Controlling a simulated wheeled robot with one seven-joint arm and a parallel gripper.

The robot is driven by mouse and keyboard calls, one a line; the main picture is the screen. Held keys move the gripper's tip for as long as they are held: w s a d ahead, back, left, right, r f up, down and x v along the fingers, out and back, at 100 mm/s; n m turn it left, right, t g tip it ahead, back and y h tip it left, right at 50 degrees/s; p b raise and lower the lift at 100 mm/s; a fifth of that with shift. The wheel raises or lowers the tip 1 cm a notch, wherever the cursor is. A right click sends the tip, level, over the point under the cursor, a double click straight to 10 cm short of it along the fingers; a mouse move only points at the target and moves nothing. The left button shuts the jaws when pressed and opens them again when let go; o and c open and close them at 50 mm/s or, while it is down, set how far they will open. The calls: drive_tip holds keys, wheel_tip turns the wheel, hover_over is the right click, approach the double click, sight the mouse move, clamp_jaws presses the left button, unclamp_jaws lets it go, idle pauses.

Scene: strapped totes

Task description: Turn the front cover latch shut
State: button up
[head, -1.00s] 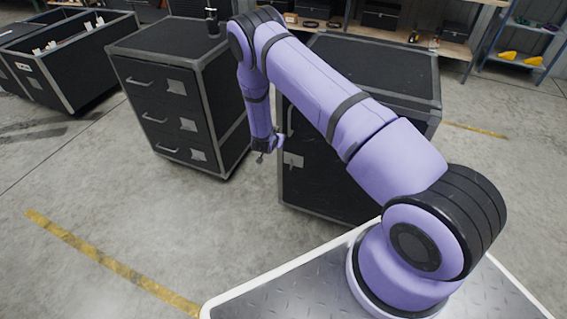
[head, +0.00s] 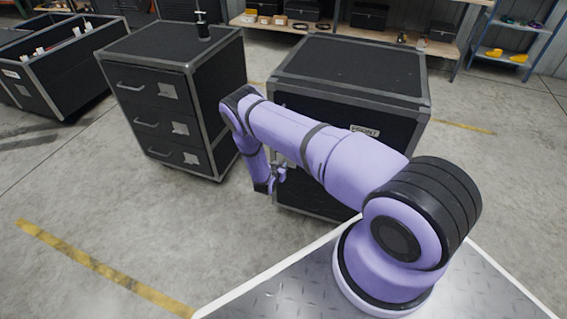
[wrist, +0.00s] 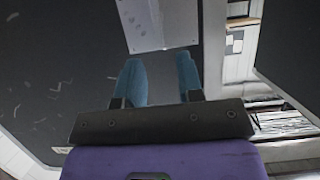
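The black case with grey edges and a FRONT label (head: 365,131) stands ahead of me, its front cover partly hidden behind my arm. In the wrist view a pale metal latch plate (wrist: 158,22) shows on the dark cover, cut off by the top edge. I cannot tell how its latch is turned. My gripper (head: 279,176) is low by the left part of the case front. In the wrist view my gripper (wrist: 160,72) has its two teal fingers apart, with nothing between them. The fingertips point toward the plate, just short of its lower edge in the picture.
A black drawer cabinet (head: 170,85) stands left of the case, with a dark bottle-like item (head: 203,27) on top. An open black tote (head: 60,75) is at the far left. Shelving (head: 340,25) lines the back. The floor in front of the cabinet is clear.

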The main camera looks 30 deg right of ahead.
sight(284, 162)
drive_tip(key=shift+x, duration=2.95)
clamp_jaws()
